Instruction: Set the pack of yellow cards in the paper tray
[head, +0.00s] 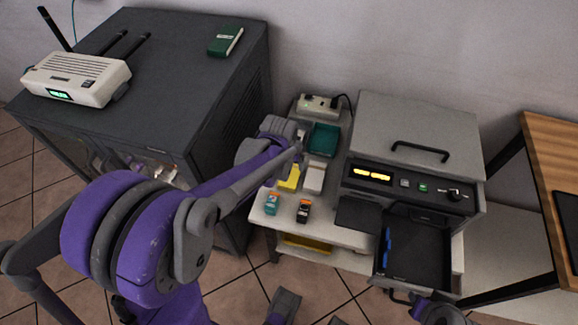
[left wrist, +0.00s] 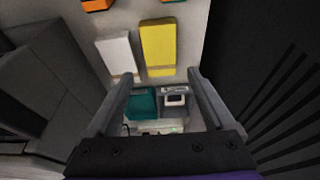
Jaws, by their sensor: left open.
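The pack of yellow cards (head: 289,178) lies on the white stand, partly behind my left forearm in the head view. In the left wrist view the yellow pack (left wrist: 158,47) lies beyond my open fingertips, beside a white pack (left wrist: 117,55). My left gripper (left wrist: 160,82) is open and empty, apart from the yellow pack; in the head view it is mostly hidden by its own arm. The paper tray (head: 433,262) is the black drawer pulled out from the grey printer, with a blue object (head: 388,246) at its left side. My right gripper (head: 437,312) is at the tray's front edge; its jaws are unclear.
A teal bin (head: 323,139) and a power strip (head: 320,104) stand behind the packs. Two small boxes, teal-orange (head: 272,203) and black-orange (head: 303,210), lie in front. The dark cabinet (head: 215,75) rises close on the left. The printer (head: 415,140) stands right.

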